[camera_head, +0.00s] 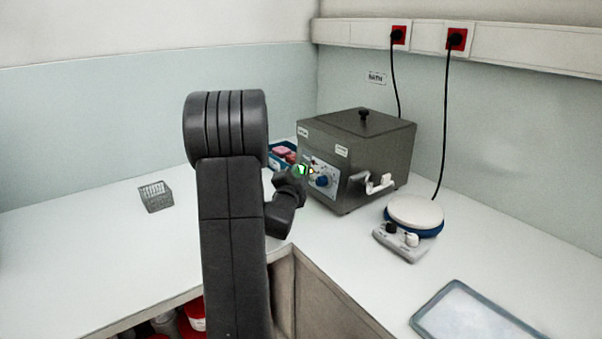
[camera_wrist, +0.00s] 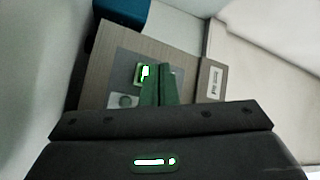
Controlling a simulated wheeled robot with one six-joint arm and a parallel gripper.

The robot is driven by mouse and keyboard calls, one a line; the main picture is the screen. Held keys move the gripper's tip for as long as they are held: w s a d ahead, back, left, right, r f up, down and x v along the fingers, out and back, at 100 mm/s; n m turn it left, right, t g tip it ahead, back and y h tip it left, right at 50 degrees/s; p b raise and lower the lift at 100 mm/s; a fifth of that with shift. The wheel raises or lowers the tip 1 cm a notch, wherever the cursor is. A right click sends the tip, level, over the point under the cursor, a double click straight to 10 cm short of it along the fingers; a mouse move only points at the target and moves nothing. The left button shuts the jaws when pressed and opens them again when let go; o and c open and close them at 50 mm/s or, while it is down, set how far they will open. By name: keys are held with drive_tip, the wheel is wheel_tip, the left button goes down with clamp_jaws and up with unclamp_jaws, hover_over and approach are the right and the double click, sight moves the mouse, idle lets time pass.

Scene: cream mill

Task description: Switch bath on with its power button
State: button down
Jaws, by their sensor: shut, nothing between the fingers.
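The bath is a grey box (camera_head: 357,140) with a black-knobbed lid, a front control panel with a blue knob (camera_head: 322,181), and a white tap. A "BATH" label is on the wall behind. In the wrist view its front panel (camera_wrist: 184,63) shows a power button (camera_wrist: 145,73) glowing green-white. My gripper (camera_wrist: 160,68) is shut and empty, its two green fingers together with tips just right of the button. I cannot tell whether they touch the panel. In the head view my wrist covers part of the panel's left side.
A hotplate with a white top (camera_head: 414,213) stands right of the bath. A blue tray with pink items (camera_head: 283,155) is behind my wrist. A grey basket (camera_head: 155,196) is at left, a shallow tray (camera_head: 428,316) at front right. Two plugged sockets are on the wall.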

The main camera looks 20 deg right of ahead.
drive_tip(key=shift+s+a+r+b, duration=0.15)
drive_tip(key=shift+s+a+b, duration=0.2)
drive_tip(key=shift+a, duration=0.6)
drive_tip(key=shift+s+a+r+b, duration=0.15)
drive_tip(key=shift+s+a+b, duration=0.15)
drive_tip(key=shift+a, duration=0.65)
drive_tip(key=shift+s+a+r+b, duration=0.15)
drive_tip(key=shift+s+a+b, duration=0.15)
drive_tip(key=shift+a, duration=0.65)
drive_tip(key=shift+d, duration=0.1)
